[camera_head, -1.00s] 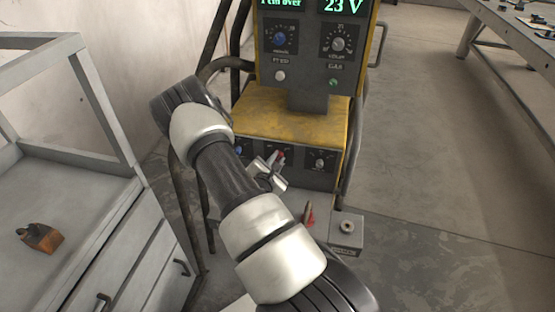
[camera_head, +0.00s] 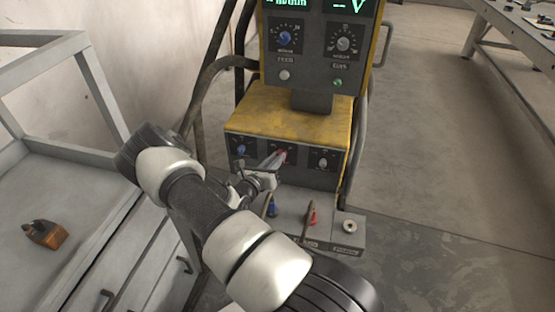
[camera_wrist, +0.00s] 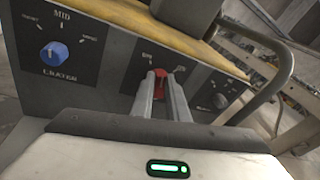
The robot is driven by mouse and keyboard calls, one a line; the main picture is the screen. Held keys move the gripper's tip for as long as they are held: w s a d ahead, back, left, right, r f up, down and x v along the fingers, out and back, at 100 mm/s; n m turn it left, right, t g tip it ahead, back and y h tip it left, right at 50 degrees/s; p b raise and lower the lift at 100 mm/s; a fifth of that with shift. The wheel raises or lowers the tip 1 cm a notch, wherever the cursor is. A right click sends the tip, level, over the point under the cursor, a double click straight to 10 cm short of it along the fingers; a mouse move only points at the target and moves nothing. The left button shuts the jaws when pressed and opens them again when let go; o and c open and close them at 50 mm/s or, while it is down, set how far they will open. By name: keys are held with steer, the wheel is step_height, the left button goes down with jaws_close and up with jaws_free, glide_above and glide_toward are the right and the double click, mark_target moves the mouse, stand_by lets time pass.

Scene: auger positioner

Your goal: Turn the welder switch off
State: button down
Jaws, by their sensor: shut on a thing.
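The welder (camera_head: 290,112) is a yellow and dark grey machine standing ahead of me in the head view. Its red switch (camera_head: 285,153) is in the middle of the lower front panel; it also shows in the wrist view (camera_wrist: 160,73), near the top of the fingers. My gripper (camera_head: 277,160) reaches the panel from the front left, with its fingers (camera_wrist: 162,88) shut on the red switch. The fingers hide part of the switch and some of its label, so I cannot read its exact position.
A blue knob (camera_wrist: 54,53) is left of the switch, and a dark knob (camera_wrist: 220,101) is right. Above is a display (camera_head: 349,7) reading dashes and V. A grey cabinet (camera_head: 75,195) stands close on the left; open floor (camera_head: 450,180) lies right.

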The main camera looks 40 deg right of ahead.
steer(key=n, duration=0.1)
steer(key=n+h+b, duration=0.1)
steer(key=n, duration=0.3)
steer(key=shift+w+a+f+h, duration=0.15)
steer(key=shift+a+f+h, duration=0.15)
steer(key=shift+f, duration=0.1)
steer(key=shift+d, duration=0.1)
steer(key=c, duration=1.7)
jaws_free()
steer(key=shift+r, duration=0.1)
steer(key=p+v, duration=0.3)
steer(key=v, duration=1.4)
